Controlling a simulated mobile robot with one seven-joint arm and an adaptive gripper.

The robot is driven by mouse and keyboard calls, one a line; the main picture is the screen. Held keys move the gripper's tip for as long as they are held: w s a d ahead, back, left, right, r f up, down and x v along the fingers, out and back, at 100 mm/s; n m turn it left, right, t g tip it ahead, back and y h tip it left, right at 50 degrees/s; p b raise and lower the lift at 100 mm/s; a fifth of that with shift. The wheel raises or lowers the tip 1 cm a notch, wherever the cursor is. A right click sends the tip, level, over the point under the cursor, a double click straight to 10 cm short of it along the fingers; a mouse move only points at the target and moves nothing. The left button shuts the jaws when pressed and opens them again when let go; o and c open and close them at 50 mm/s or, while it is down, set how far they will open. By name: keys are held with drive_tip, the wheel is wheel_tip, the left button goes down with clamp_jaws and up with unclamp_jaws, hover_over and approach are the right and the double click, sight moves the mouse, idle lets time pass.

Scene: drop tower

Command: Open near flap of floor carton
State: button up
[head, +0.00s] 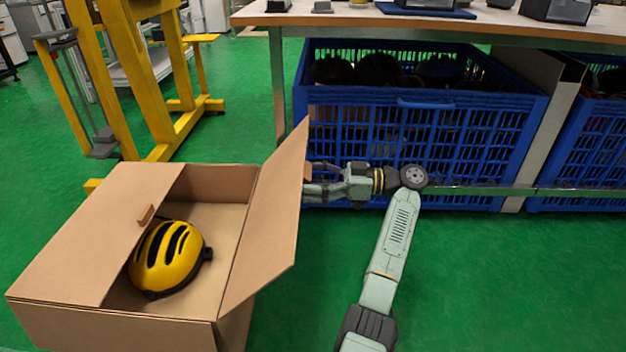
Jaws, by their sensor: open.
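The open-topped cardboard carton (115,328) stands on the green floor at lower left. Its right flap (268,218) is raised and leans outward to the right. Its left flap (95,230) lies nearly flat over the left part of the opening, with a small brown tab (146,215) at its inner edge. A yellow and black helmet (168,257) lies inside, partly under the left flap. My gripper (314,184) is open just right of the raised flap's upper edge, fingers pointing left. A small brown tab (307,171) shows between flap and gripper. I cannot tell whether they touch.
A blue crate (425,140) with dark items stands under a workbench (440,22) behind my gripper. Another blue crate (575,150) is at the right. A yellow frame (145,75) stands behind the carton. Green floor is clear at lower right.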

drive_tip(key=d, duration=1.2)
drive_tip(key=shift+f, duration=0.1)
drive_tip(key=shift+c, duration=0.2)
